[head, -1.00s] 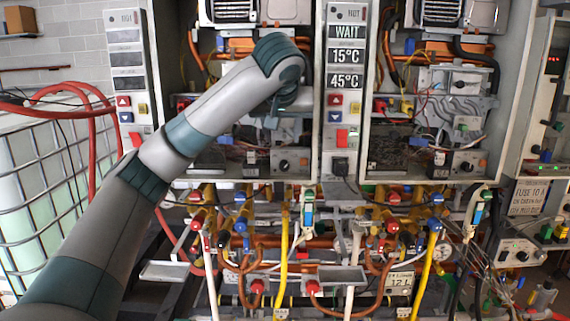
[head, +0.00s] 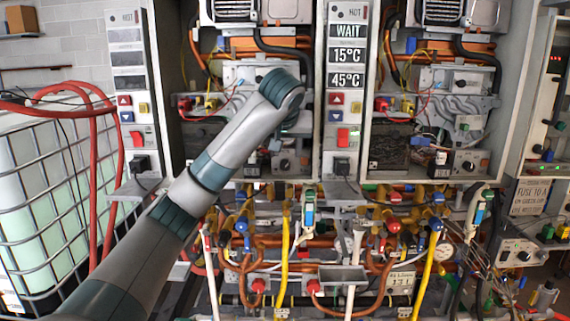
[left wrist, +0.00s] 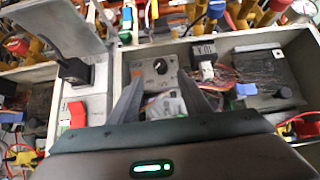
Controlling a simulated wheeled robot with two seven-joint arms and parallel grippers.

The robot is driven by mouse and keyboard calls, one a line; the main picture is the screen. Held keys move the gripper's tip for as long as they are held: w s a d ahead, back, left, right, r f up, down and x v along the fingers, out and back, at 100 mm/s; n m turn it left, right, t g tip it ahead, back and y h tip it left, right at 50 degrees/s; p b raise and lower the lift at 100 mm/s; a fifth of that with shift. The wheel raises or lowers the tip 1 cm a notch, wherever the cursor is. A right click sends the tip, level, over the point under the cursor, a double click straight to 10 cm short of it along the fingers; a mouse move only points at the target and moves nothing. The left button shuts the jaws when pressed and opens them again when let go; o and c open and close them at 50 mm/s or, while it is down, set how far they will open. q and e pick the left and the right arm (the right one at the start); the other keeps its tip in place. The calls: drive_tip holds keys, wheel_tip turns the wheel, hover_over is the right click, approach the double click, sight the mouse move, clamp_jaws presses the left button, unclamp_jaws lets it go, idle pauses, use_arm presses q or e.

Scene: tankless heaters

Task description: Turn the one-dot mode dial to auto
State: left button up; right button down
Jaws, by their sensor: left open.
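A mode dial, a small dark round knob (head: 284,165), sits on a grey plate low in the left open heater cabinet. The same dial (left wrist: 160,66) shows in the left wrist view, which looks upside down. I cannot make out its dots or setting. Another dark knob (head: 466,167) sits low in the right heater cabinet; its dots are also too small to read. My left gripper (left wrist: 160,76) is open, its two grey fingers on either side of the dial in the wrist picture. Contact with the dial cannot be told. My right gripper is not in view.
A control column (head: 342,100) with WAIT, 15°C and 45°C displays stands right of the left cabinet. A red rocker switch (left wrist: 76,115) and a black plug (left wrist: 74,70) are on it. Pipes, valves and yellow hoses (head: 284,250) crowd the space below. A caged tank (head: 50,200) stands left.

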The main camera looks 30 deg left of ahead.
sight(285, 165)
use_arm(q)
drive_tip(key=p+x, duration=0.3)
drive_tip(key=x, duration=0.5)
drive_tip(key=shift+w+a+f, duration=0.2)
drive_tip(key=shift+w+f, duration=0.1)
drive_tip(key=shift+f, duration=0.05)
drive_tip(key=c, duration=1)
